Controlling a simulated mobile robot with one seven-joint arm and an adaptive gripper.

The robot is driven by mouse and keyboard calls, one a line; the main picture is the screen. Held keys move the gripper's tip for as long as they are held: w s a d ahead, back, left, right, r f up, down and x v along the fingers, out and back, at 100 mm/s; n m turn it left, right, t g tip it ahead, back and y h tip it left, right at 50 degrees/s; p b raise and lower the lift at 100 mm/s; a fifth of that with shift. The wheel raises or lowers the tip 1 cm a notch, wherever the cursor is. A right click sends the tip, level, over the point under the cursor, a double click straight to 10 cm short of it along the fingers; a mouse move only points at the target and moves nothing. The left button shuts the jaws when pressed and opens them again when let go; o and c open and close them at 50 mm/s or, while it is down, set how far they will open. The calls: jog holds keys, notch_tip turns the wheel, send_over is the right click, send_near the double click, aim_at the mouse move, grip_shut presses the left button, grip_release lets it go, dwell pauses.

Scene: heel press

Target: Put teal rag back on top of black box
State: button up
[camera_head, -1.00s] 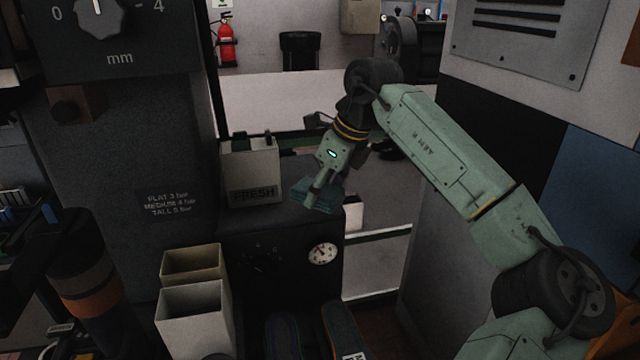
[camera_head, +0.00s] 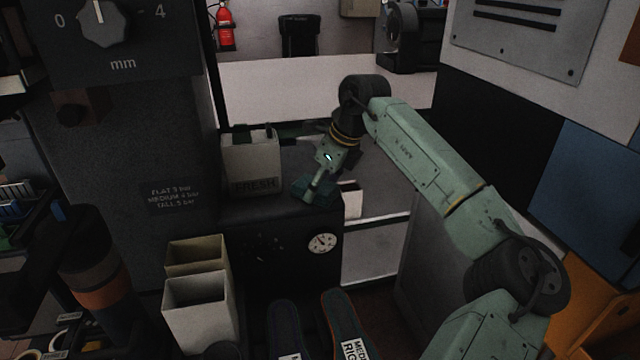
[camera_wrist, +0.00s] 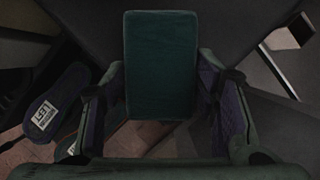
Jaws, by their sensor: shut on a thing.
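The teal rag (camera_head: 306,190) is a small folded block at the right end of the black box's top. My gripper (camera_head: 318,182) points down and is shut on it. In the wrist view the rag (camera_wrist: 161,65) shows as a flat teal rectangle between the two fingers. The black box (camera_head: 275,258) has a round white gauge on its front and a dark flat top. The rag is on or just above that top; I cannot tell whether it touches.
A pale bin marked FRESH (camera_head: 252,165) stands on the box top, left of the rag. Two open pale containers (camera_head: 197,310) stand at the box's front left. Insoles with labels (camera_head: 347,325) lie below in front. A grey press column (camera_head: 130,160) rises at left.

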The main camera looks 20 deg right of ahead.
jog(key=o, duration=1.4)
jog(key=shift+o, duration=0.2)
jog(key=b+v, duration=0.1)
jog(key=v, duration=1.1)
jog(key=shift+r, duration=0.15)
